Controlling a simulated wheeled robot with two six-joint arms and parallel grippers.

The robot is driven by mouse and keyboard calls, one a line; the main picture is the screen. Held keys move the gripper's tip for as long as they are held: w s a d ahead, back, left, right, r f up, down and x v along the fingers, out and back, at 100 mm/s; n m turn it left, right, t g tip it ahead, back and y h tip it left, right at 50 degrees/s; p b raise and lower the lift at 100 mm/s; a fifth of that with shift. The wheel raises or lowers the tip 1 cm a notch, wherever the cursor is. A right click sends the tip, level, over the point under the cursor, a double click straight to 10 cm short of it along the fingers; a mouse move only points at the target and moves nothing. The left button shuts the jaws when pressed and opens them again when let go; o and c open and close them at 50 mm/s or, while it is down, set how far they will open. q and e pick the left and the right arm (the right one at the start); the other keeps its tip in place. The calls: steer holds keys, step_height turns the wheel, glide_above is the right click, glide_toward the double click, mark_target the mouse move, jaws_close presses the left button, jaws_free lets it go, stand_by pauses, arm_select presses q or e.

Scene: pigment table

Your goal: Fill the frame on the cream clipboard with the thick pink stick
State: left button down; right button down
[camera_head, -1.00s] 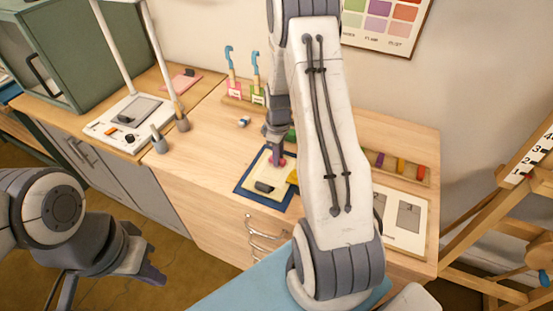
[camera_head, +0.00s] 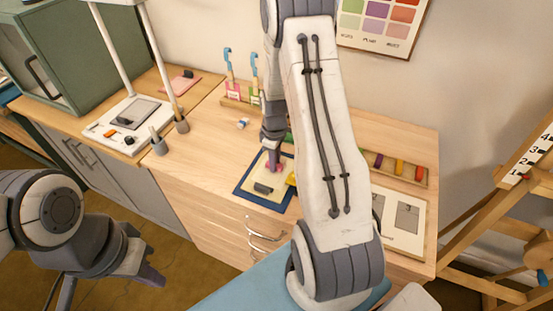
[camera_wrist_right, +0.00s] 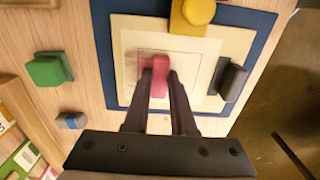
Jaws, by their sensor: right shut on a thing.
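The cream clipboard (camera_head: 262,195) lies on a blue mat (camera_head: 242,187) on the wooden table. It also shows in the right wrist view (camera_wrist_right: 118,85), with a pale sheet and a thin-lined frame (camera_wrist_right: 185,60) on it. My right gripper (camera_wrist_right: 160,78) is shut on the thick pink stick (camera_wrist_right: 158,68), with the stick over the frame's left part. Faint pink colour shows beside the stick; contact with the sheet is hard to tell. In the head view the right gripper (camera_head: 272,160) is partly hidden by my arm. My left gripper (camera_head: 145,272) hangs low in front of the cabinets, apart from the table.
A dark block (camera_wrist_right: 231,80) sits on the clipboard's edge, and a yellow piece (camera_wrist_right: 197,12) lies at another edge. A green block (camera_wrist_right: 48,69) and a small blue-and-white item (camera_wrist_right: 72,121) lie nearby. A tray of coloured sticks (camera_head: 400,168) stands right of my arm.

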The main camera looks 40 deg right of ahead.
mark_target(269, 180)
steer(key=shift+s+a, duration=0.45)
steer(key=shift+a, duration=0.25)
steer(key=shift+s+a, duration=0.4)
steer(key=shift+a, duration=0.3)
steer(key=shift+s+a, duration=0.45)
steer(key=shift+a, duration=0.25)
steer(key=shift+w, duration=0.1)
steer(key=shift+w+d+f, duration=0.1)
steer(key=shift+w+d, duration=0.2)
steer(key=shift+d, duration=0.3)
steer(key=shift+w+d+f, duration=0.1)
steer(key=shift+w+d, duration=0.2)
steer(key=shift+d, duration=0.25)
steer(key=shift+w+d+r+p, duration=0.1)
steer(key=shift+w+d+p, duration=0.1)
steer(key=shift+w+d, duration=0.4)
steer(key=shift+w+d+r+p, duration=0.15)
steer(key=shift+w+d, duration=0.1)
steer(key=shift+d, duration=0.6)
steer(key=shift+w+d+p, duration=0.2)
steer(key=shift+w+d, duration=0.25)
steer(key=shift+d, duration=0.25)
steer(key=shift+r, duration=0.1)
step_height(269, 180, up, 7)
steer(key=p, duration=0.5)
steer(key=shift+p, duration=0.3)
